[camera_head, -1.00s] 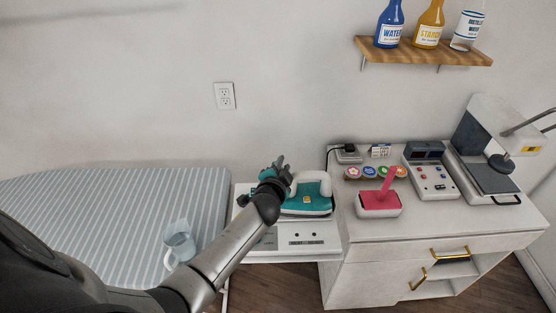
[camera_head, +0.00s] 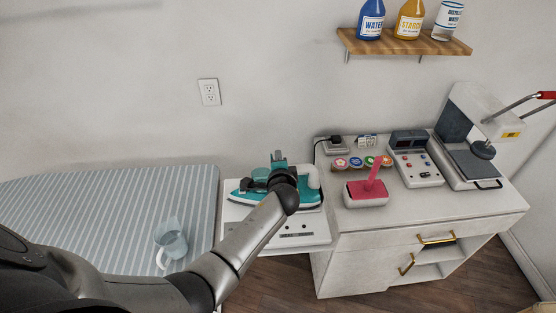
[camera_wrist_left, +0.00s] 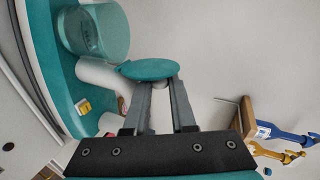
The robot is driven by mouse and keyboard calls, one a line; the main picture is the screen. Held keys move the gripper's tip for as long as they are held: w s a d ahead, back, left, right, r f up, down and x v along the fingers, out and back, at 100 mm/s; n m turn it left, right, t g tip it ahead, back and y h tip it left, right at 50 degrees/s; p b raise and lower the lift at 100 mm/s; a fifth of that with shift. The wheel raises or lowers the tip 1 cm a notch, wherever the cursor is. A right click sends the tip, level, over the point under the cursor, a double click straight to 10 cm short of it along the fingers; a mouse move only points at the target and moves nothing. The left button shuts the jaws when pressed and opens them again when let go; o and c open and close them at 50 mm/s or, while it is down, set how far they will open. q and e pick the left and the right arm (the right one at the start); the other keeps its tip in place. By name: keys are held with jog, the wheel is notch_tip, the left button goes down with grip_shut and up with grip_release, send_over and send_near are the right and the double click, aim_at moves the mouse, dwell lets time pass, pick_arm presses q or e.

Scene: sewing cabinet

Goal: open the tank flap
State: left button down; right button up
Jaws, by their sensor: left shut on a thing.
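The teal iron (camera_head: 243,192) rests on the white board beside the cabinet, partly hidden behind my left wrist. Its white handle (camera_head: 314,178) shows at the right. In the left wrist view, the clear teal tank (camera_wrist_left: 97,32) is at the upper left, above the handle. The round teal tank flap (camera_wrist_left: 147,69) stands out beside the tank's rim; its hinge cannot be made out. My left gripper (camera_wrist_left: 161,84) is shut on the flap, with its fingertips at the flap's edge. My right gripper is not in view.
A clear jug (camera_head: 171,242) stands on the striped ironing board (camera_head: 90,205) at the left. A pink pincushion-like item (camera_head: 366,192), a control box (camera_head: 416,160) and a heat press (camera_head: 478,165) stand on the cabinet. A bottle shelf (camera_head: 405,45) hangs above.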

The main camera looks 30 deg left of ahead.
pick_arm(q)
jog(key=c, duration=0.8)
grip_release()
jog(key=shift+f, duration=0.15)
jog(key=shift+s, duration=0.1)
